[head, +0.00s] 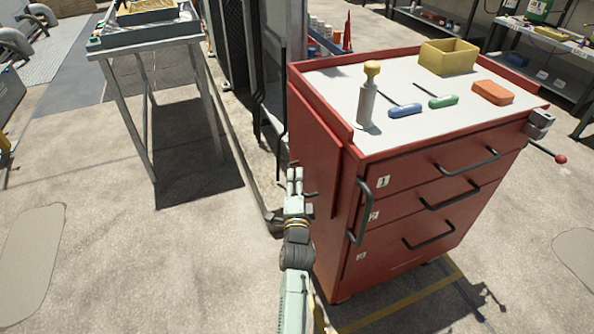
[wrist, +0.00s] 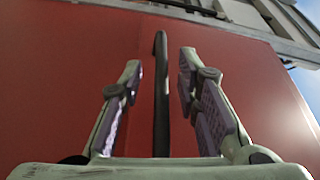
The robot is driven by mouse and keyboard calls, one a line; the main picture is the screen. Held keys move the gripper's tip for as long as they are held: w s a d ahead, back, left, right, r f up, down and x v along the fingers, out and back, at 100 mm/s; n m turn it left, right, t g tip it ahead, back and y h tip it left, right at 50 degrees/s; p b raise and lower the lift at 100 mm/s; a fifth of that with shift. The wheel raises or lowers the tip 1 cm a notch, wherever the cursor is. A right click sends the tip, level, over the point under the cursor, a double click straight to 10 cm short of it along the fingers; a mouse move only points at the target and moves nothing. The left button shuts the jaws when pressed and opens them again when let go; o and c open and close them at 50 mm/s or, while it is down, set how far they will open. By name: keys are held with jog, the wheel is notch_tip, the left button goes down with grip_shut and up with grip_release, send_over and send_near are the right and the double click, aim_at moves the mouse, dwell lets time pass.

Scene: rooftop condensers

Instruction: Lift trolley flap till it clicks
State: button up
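The red trolley (head: 400,215) stands at right with its drawers facing me. The trolley flap (head: 318,135) is a red panel hanging down along its left side; it fills much of the wrist view (wrist: 230,95). A dark bar handle (wrist: 161,95) stands out from the red panel there. In the head view only a short dark piece of it (head: 311,194) shows beside my gripper. My gripper (head: 294,173) is at the trolley's left side. In the wrist view its two fingers (wrist: 160,72) are open, one on each side of the bar, with gaps to both. No finger visibly touches it.
On the trolley top are a yellow-knobbed metal post (head: 367,95), blue (head: 405,110) and green (head: 443,101) screwdrivers, an orange block (head: 492,92) and a yellow bin (head: 448,57). A black handle (head: 361,212) sits at the front corner.

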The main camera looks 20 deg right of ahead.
jog(key=shift+w+d, duration=0.1)
jog(key=shift+w, duration=0.2)
jog(key=shift+r, duration=0.1)
jog(key=shift+c, duration=0.5)
grip_shut()
